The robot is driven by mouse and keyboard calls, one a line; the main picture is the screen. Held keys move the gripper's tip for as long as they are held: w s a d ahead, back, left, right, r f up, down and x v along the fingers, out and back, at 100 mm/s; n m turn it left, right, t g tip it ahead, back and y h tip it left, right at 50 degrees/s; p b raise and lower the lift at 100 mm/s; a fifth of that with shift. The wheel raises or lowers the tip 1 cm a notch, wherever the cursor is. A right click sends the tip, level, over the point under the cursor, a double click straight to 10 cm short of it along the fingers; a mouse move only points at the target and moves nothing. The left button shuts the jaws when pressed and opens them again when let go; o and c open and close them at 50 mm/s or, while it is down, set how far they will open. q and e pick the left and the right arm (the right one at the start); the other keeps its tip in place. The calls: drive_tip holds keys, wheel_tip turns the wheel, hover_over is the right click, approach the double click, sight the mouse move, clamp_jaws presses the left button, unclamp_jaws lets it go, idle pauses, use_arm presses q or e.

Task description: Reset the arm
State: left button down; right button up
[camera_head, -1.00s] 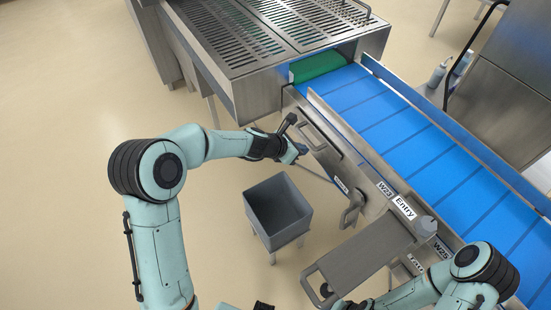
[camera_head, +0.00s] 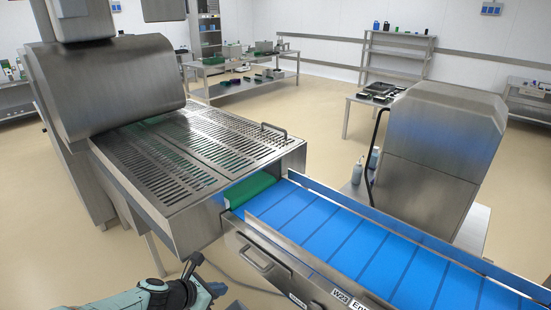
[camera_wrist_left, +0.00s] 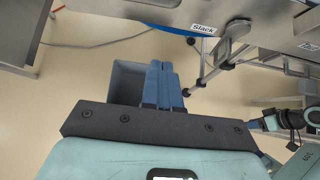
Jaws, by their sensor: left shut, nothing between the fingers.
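My left gripper (camera_head: 217,290) shows at the bottom edge of the head view, in front of the sealer's side. In the left wrist view its blue fingers (camera_wrist_left: 162,84) lie close together, shut and empty, above the grey bin (camera_wrist_left: 128,82). Most of my left arm lies below the head view. My right gripper is not in the head view; part of my right arm shows at the right of the left wrist view.
The blue conveyor belt (camera_head: 335,238) runs from the slotted steel sealer (camera_head: 190,150) to the lower right. A steel cabinet (camera_head: 437,150) stands behind it. A side handle (camera_head: 255,258) sticks out near my left gripper. Pale floor is open at the lower left.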

use_arm(q)
drive_tip(key=s+f+m+g+y, duration=0.1)
drive_tip(key=s+f+m+g, duration=0.1)
drive_tip(key=s+f+m, duration=0.45)
drive_tip(key=s+f+m+g+y, duration=0.1)
drive_tip(key=s+f+g, duration=0.15)
drive_tip(key=f, duration=0.65)
drive_tip(key=s+f+m+g+y, duration=0.1)
drive_tip(key=s+f+m, duration=0.35)
drive_tip(key=f, duration=0.35)
drive_tip(key=s+d+f+m+g, duration=0.1)
drive_tip(key=s+d+f+m, duration=0.2)
drive_tip(key=s+f+m, duration=0.2)
drive_tip(key=s+d+f+m+g, duration=0.1)
drive_tip(key=s+d+f+m, duration=0.2)
drive_tip(key=s, duration=0.8)
wheel_tip(320, 180, down, 2)
drive_tip(key=m, duration=0.4)
drive_tip(key=shift+s+g+h, duration=0.15)
drive_tip(key=shift+g+h, duration=0.2)
drive_tip(key=shift+h, duration=0.05)
